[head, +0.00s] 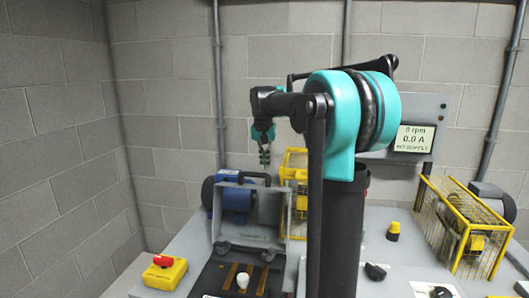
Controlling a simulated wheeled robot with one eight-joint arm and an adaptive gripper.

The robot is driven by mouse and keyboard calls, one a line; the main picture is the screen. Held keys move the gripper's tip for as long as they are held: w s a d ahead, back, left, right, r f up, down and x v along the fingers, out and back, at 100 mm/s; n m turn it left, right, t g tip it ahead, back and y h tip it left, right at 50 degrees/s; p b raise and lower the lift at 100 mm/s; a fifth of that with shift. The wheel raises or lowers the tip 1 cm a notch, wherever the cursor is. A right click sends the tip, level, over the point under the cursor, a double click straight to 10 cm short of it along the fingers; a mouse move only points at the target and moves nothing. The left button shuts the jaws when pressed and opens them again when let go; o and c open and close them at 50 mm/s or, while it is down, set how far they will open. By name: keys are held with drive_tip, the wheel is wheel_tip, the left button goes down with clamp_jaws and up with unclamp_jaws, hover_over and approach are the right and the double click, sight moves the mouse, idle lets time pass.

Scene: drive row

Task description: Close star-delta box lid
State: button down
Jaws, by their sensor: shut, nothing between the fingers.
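The star-delta box (215,277) is at the bottom centre-left. Its dark top shows brass-coloured strips and a white knob. Its grey lid (252,232) stands open and roughly upright at the back edge, with two dark hinges at its foot and lettering low on its face. A dark handle bar (253,176) shows at the lid's top edge. My gripper (264,163) hangs pointing down just above the handle, shut and empty. I cannot tell whether the fingertips touch the handle.
A blue motor (235,200) is behind the lid. A yellow guard (293,165) is partly hidden by my arm. A red button on a yellow box (164,273) is left of the star-delta box. A yellow cage (465,225) and a display panel (414,138) are at right.

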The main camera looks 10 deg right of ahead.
drive_tip(key=shift+s+a+f, duration=0.15)
drive_tip(key=shift+s+a, duration=0.1)
drive_tip(key=shift+s, duration=0.35)
drive_tip(key=shift+s+a+f, duration=0.15)
drive_tip(key=shift+s+a, duration=0.05)
drive_tip(key=shift+s, duration=0.35)
drive_tip(key=shift+s+a+f, duration=0.15)
drive_tip(key=shift+s+a, duration=0.1)
drive_tip(key=shift+s, duration=0.35)
drive_tip(key=shift+a, duration=0.1)
